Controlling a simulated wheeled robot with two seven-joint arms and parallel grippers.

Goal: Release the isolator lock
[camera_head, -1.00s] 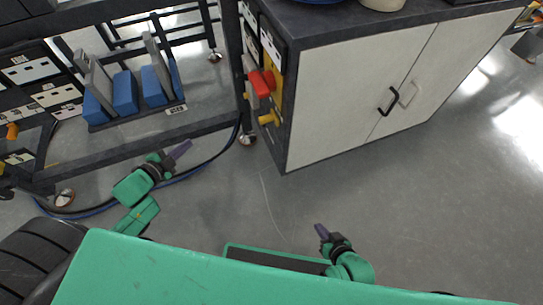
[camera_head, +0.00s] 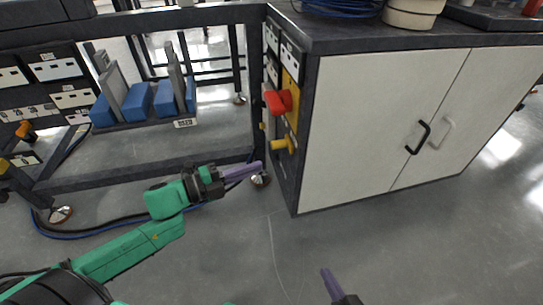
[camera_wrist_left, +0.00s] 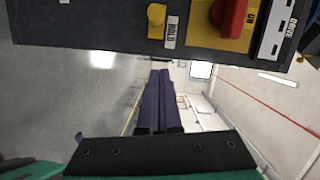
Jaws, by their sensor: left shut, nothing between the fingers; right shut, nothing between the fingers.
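A red isolator handle (camera_head: 277,102) sits on a yellow plate (camera_head: 291,98) on the narrow left side of the cabinet. The handle also shows at the top of the left wrist view (camera_wrist_left: 231,16). Below it a yellow knob (camera_head: 281,143) sticks out; in the left wrist view the knob (camera_wrist_left: 156,18) is beside a label reading HOLD. My left gripper (camera_head: 258,167) is shut and empty, left of and lower than the knob in the picture, apart from it. Its fingers (camera_wrist_left: 160,84) show closed in the wrist view. My right gripper (camera_head: 326,273) is shut and empty over the floor.
The white-doored cabinet (camera_head: 370,130) fills the right, with black and grey door handles. A dark bench frame (camera_head: 150,168) with blue bins (camera_head: 137,102) stands at left. A cable (camera_head: 100,233) lies on the floor. The floor before the cabinet is clear.

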